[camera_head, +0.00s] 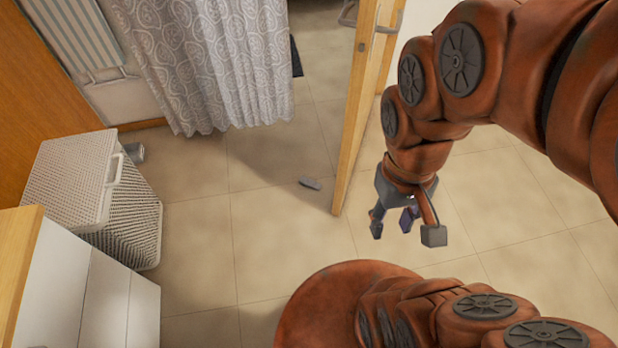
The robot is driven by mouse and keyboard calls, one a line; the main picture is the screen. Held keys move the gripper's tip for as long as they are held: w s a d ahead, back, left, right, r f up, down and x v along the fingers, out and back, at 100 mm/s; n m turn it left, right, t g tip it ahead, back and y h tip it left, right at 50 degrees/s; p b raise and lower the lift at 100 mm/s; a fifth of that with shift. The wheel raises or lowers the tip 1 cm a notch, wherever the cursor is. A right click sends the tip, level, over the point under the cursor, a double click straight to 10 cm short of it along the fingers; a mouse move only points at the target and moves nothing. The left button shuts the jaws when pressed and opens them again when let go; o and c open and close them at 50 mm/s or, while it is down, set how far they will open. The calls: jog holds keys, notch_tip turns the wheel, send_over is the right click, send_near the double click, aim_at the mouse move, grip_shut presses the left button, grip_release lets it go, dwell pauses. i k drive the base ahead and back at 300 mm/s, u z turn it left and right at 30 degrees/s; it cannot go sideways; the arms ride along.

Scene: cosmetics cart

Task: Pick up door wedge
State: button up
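The door wedge (310,184) is a small grey piece lying on the tiled floor, just left of the lower end of the open door's edge. My gripper (393,226) points down at the end of my rust-coloured arm, to the right of the door and of the wedge. It is apart from the wedge, and the door edge stands between them in the picture. Its fingers look spread, with floor showing between them and nothing held.
The wooden door (362,110) stands open. A white wicker hamper (70,175) and a white cabinet (70,285) with a wooden top are at the left. A patterned curtain (215,65) hangs at the back, with a grey cylinder (137,152) by the hamper. Floor left of the wedge is clear.

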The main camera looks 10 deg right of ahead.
aim_at(304, 180)
jog(key=u, duration=0.4)
jog(key=i, duration=0.6)
jog(key=u, duration=0.75)
jog(key=i, duration=1.45)
jog(key=z, duration=0.15)
